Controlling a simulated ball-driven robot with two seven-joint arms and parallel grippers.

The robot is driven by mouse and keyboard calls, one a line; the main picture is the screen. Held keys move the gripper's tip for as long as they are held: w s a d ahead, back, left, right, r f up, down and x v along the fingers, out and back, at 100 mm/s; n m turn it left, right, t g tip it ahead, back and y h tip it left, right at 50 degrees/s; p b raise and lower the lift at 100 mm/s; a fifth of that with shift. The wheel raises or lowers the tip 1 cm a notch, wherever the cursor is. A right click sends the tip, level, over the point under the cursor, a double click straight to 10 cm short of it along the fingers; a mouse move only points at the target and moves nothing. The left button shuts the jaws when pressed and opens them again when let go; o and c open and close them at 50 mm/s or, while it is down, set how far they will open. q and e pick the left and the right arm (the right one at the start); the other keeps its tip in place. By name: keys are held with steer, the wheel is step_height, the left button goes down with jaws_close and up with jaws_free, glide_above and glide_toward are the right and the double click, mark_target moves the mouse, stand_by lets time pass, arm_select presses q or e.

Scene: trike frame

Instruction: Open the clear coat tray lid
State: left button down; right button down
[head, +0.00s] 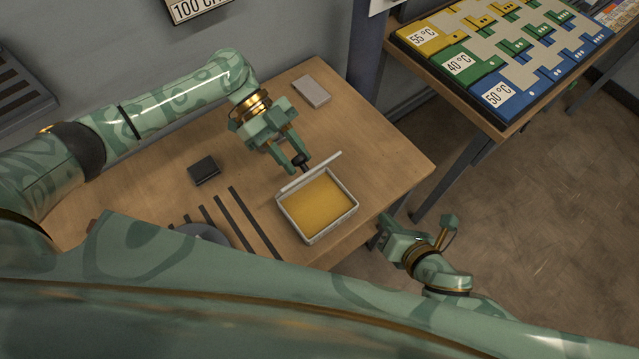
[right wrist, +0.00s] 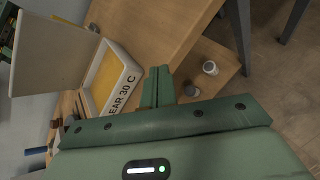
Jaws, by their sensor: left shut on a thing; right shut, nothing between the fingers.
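The clear coat tray (head: 350,211) is a white box with a yellow-amber inside, near the table's front right edge. Its lid (head: 311,172) stands raised along the far side, seen nearly edge-on. My left gripper (head: 299,164) is shut on the lid's dark knob behind the raised lid.
A dark block (head: 204,170), a grey block (head: 312,91) and dark strips (head: 246,218) lie on the wooden table (head: 395,165). A second table at the upper right holds coloured temperature boards (head: 500,60). In the right wrist view, a small white-topped jar (right wrist: 210,68) is near the fingers.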

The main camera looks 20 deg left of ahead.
steer(key=s+a+r+n+g+y, duration=0.1)
steer(key=s+a+r+n+y, duration=0.35)
steer(key=s+r+n, duration=0.5)
steer(key=shift+h, duration=0.35)
steer(key=w+a, duration=0.2)
steer(key=w+a+f, duration=0.1)
steer(key=w+a, duration=0.1)
steer(key=a, duration=0.1)
steer(key=w+a, duration=0.2)
steer(key=shift+w+a+f, duration=0.2)
steer(key=shift+w+f, duration=0.05)
steer(key=shift+w, duration=0.1)
arm_select(q)
steer(key=shift+w+a+f, duration=0.1)
steer(key=shift+a+f, duration=0.05)
steer(key=shift+f, duration=0.1)
arm_select(e)
steer(key=w+a, duration=0.1)
steer(key=w+a+r, duration=0.1)
steer(key=a, duration=0.1)
steer(key=shift+w+a+r, duration=0.1)
steer(key=shift+w+r, duration=0.05)
steer(key=shift+w, duration=0.15)
